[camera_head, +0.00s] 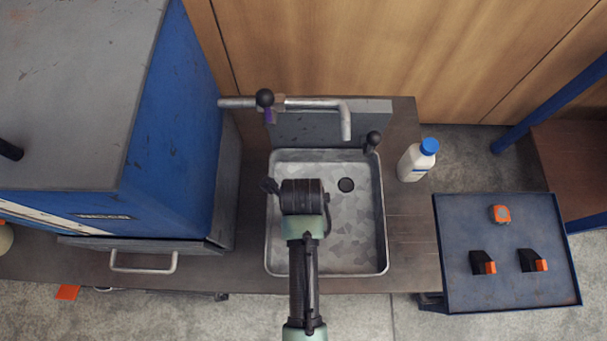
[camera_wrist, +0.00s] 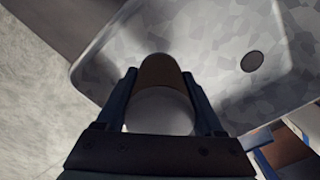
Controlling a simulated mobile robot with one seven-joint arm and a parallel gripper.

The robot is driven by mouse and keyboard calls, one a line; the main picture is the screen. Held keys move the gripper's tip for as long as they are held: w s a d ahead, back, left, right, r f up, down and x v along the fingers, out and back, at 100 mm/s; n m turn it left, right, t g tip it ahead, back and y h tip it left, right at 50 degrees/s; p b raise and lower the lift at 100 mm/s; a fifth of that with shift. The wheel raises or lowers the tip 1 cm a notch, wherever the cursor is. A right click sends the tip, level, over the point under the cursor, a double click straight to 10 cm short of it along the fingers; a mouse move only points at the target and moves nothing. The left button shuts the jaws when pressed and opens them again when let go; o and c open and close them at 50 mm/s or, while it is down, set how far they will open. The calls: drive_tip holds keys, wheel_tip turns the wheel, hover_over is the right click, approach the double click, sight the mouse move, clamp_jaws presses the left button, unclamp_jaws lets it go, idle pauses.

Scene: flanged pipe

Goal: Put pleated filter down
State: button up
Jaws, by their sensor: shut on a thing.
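The pleated filter (camera_wrist: 160,100) appears in the wrist view as a rounded piece, brownish at its far end and whitish nearer me. My gripper (camera_wrist: 160,82) is shut on it, one finger on each side. Behind it lies the grey sink basin (camera_wrist: 215,75) with its dark round drain (camera_wrist: 252,61). In the head view my arm reaches over the left part of the sink (camera_head: 350,235).
A metal faucet (camera_head: 318,104) spans the back of the sink. A white bottle with a blue cap (camera_head: 411,165) stands right of it. A blue cabinet (camera_head: 172,130) is close on the left. A dark tray (camera_head: 510,220) with orange-marked parts is at right. The basin's right half is clear.

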drive_tip(key=shift+f+b, duration=0.4)
drive_tip(key=shift+f, duration=1.95)
